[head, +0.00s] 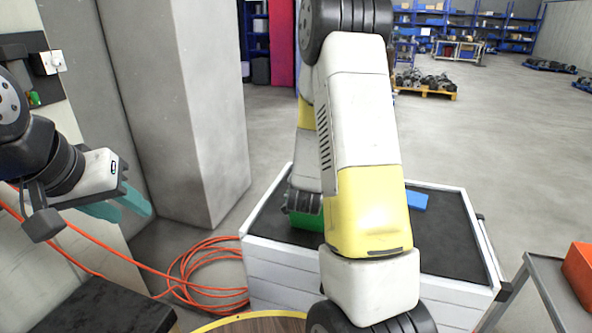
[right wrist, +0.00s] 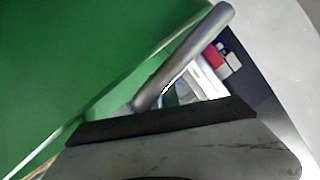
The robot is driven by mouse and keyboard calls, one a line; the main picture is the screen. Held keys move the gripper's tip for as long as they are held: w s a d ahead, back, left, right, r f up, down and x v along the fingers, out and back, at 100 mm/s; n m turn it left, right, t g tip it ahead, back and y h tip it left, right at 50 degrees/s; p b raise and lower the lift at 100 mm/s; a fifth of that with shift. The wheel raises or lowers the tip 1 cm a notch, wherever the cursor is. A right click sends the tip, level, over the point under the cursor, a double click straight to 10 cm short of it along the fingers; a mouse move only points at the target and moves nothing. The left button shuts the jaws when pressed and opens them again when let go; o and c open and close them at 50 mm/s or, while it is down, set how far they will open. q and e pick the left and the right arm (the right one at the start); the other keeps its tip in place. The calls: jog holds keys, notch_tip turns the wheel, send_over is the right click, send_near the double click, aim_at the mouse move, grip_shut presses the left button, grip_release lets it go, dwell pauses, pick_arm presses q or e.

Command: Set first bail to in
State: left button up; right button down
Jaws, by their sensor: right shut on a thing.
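A green box (head: 306,220) sits on the dark top of the white cart, mostly hidden behind my right arm. In the right wrist view its flat green face (right wrist: 80,55) fills the left side. A grey metal bail (right wrist: 185,58), a round bar, slants beside that face and runs down to the dark finger edge of my right gripper (right wrist: 150,122). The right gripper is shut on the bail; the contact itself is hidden. In the head view my arm hides most of this gripper. My left gripper (head: 126,206), with teal fingers, is open and empty at the left, away from the box.
The white cart (head: 270,278) has a blue item (head: 416,200) on its top. A grey pillar (head: 190,110) stands left of it, with orange hose (head: 205,275) coiled on the floor. A grey side table (head: 545,290) carries an orange bin (head: 580,265) at right.

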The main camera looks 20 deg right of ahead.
dwell(0.5)
jog(key=c, duration=1.6)
grip_release()
jog(key=shift+o, duration=0.2)
